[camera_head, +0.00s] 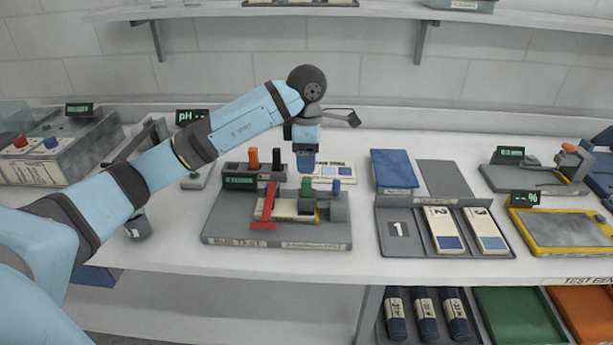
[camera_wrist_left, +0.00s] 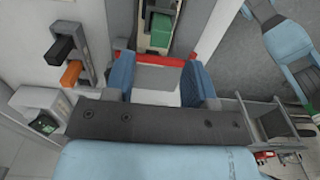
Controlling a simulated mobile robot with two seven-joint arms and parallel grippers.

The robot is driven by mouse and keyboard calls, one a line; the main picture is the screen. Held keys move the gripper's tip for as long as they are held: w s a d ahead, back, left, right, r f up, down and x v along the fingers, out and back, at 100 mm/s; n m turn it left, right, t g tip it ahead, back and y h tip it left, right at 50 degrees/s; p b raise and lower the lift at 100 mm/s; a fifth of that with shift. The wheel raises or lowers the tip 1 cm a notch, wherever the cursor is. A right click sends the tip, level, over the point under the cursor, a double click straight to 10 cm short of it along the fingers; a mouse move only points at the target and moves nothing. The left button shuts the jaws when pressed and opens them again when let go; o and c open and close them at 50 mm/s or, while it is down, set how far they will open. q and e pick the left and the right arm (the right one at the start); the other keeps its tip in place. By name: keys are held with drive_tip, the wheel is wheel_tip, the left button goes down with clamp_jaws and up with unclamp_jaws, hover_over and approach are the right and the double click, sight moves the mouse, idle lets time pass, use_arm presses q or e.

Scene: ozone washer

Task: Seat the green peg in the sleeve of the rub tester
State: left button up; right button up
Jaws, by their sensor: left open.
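The rub tester (camera_head: 225,220) is a grey base with a red lever (camera_head: 268,207) and a pale strip across it. The green peg (camera_head: 307,188) stands upright at the tester's arm, apparently in its sleeve; how deep it sits I cannot tell. In the left wrist view the green peg (camera_wrist_left: 160,30) shows as a green top within a grey frame, beyond the red bar (camera_wrist_left: 165,59). My left gripper (camera_head: 306,166) points down just above and behind the peg. Its blue fingers are apart and empty in the left wrist view (camera_wrist_left: 160,85).
An orange peg (camera_head: 253,158) and a black peg (camera_head: 276,157) stand in a holder at the tester's back left. A grey tray (camera_head: 400,250) with numbered cards lies to the right. Bare white table (camera_head: 180,235) lies left of the tester.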

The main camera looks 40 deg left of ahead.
use_arm(q)
wheel_tip(320, 180, up, 5)
drive_tip(key=shift+f, duration=0.1)
idle(0.6)
